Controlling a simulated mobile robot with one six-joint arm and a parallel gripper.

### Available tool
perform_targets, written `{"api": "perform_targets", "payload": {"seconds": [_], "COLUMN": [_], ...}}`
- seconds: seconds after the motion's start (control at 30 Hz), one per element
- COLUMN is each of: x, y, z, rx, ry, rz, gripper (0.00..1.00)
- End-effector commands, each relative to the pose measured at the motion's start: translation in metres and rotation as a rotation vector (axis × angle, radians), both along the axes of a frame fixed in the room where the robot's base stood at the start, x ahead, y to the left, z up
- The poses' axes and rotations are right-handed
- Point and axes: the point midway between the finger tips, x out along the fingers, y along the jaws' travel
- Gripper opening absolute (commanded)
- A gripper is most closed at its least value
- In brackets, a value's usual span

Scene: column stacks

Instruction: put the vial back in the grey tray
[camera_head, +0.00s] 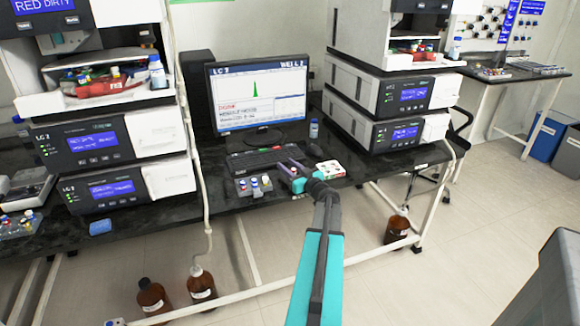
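The grey tray (240,193) sits on the black bench in front of the keyboard. Several vials with white, blue and red caps (255,183) stand in it. My gripper (287,168) is at the end of my teal arm, just right of the tray and low over the bench. Its fingers look small and dark here. I cannot tell whether they are open or shut, or whether a vial is between them. No loose vial shows clearly on the bench.
A white block with red and green marks (330,169) lies right of my gripper. A keyboard (262,158) and monitor (257,100) stand behind. Instrument stacks flank them, left (100,145) and right (380,95). A small bottle (313,129) stands beside the monitor. Brown bottles (152,297) stand on the floor.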

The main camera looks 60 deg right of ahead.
Motion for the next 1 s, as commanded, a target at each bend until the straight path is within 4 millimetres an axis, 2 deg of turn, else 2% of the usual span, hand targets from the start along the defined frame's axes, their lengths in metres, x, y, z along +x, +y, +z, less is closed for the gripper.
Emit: {"api": "perform_targets", "payload": {"seconds": [0.6,1.0], "x": [0.0,-0.047], "y": [0.0,0.019], "z": [0.006,0.002], "rx": [0.001,0.0], "ry": [0.0,0.0], "rz": [0.0,-0.003], "gripper": [0.34,0.34]}}
